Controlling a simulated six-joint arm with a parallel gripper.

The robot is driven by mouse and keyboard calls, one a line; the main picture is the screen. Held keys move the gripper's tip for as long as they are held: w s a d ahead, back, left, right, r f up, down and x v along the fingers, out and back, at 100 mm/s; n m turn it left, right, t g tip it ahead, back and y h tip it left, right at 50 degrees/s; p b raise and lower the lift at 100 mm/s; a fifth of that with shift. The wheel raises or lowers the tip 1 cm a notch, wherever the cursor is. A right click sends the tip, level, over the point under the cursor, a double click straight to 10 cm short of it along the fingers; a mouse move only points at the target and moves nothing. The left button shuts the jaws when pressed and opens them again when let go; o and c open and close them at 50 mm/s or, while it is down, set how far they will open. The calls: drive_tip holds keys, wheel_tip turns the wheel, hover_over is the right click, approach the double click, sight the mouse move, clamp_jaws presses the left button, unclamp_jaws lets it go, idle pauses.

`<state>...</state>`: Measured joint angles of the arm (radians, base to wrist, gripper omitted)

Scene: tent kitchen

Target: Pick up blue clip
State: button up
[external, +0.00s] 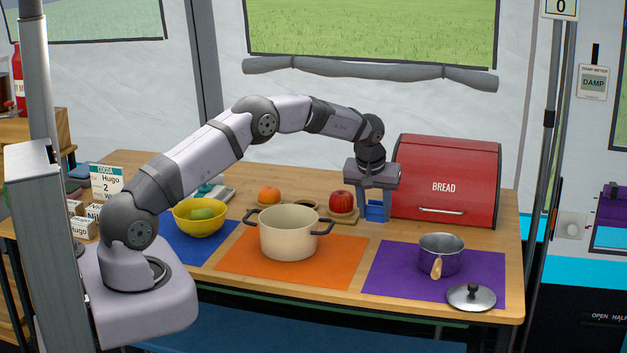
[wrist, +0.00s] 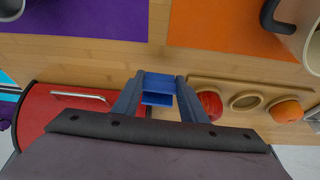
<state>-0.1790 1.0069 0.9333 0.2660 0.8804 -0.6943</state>
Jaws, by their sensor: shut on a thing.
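The blue clip (wrist: 158,88) is between the two fingers of my gripper (wrist: 158,98) in the wrist view. In the external view the clip (external: 376,210) shows between the fingers of my gripper (external: 374,213), near the tabletop and in front of the left end of the red bread box. My gripper is shut on the clip, with a finger at each side of it. I cannot tell whether the clip touches the table.
The red bread box (external: 446,181) stands close on the right. A wooden holder (wrist: 246,100) with a red apple (external: 341,202) and an orange (external: 270,194) lies on the left. A cream pot (external: 287,235) and purple saucepan (external: 441,256) stand in front on mats.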

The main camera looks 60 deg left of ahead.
sight(375, 205)
wheel_tip(375, 205, up, 8)
drive_tip(key=shift+f, duration=0.25)
